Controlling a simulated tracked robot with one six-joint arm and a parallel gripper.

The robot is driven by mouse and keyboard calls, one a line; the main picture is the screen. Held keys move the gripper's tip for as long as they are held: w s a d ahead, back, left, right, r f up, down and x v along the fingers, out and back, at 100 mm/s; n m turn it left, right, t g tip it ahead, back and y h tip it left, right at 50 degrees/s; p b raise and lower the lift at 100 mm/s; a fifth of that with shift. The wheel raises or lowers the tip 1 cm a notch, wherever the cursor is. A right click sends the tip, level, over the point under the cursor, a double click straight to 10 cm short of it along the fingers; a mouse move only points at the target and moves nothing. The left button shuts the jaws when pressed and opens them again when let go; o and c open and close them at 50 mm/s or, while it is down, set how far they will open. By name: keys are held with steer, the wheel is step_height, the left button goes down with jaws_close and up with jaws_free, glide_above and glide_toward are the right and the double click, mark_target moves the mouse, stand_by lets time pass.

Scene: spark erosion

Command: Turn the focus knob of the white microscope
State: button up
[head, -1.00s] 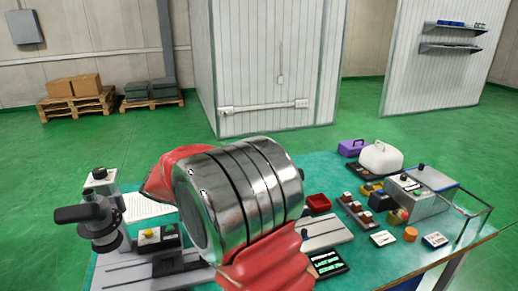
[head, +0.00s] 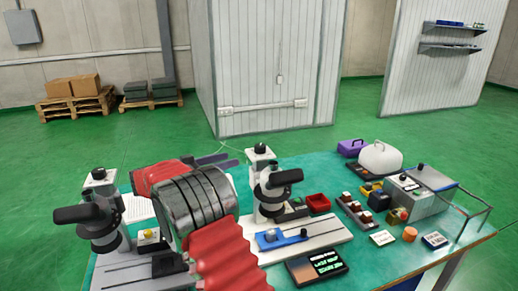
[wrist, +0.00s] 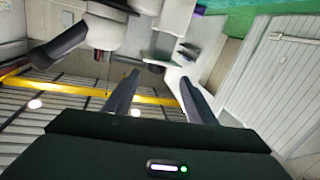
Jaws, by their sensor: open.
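The white microscope (head: 262,166) stands upright right of my arm in the head view, with a white column and base, a dark grey head and a black eyepiece. A dark knob (head: 260,147) tops its column; I cannot tell whether this is the focus knob. In the wrist view a microscope's white body (wrist: 104,32) and dark eyepiece (wrist: 60,45) show tilted at the upper left. My gripper (wrist: 159,77) is open, nothing between its fingers. In the head view its dark fingers (head: 234,159) show beyond my arm, left of the column and apparently apart from it.
A blue fixture (head: 281,238) lies on the white base, and a dark display box (head: 316,267) in front. A red tray (head: 318,203) and several small parts crowd the right side of the green table.

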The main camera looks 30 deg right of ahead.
mark_target(255, 148)
steer(key=shift+r+m, duration=0.65)
steer(key=shift+m, duration=0.35)
steer(key=shift+d, duration=0.15)
steer(key=d, duration=1.3)
steer(key=shift+s+d, duration=0.25)
steer(key=shift+c, duration=0.2)
steer(key=c, duration=1)
steer(key=shift+r+n+t, duration=0.1)
steer(key=shift+n+t, duration=0.2)
steer(key=shift+t, duration=0.1)
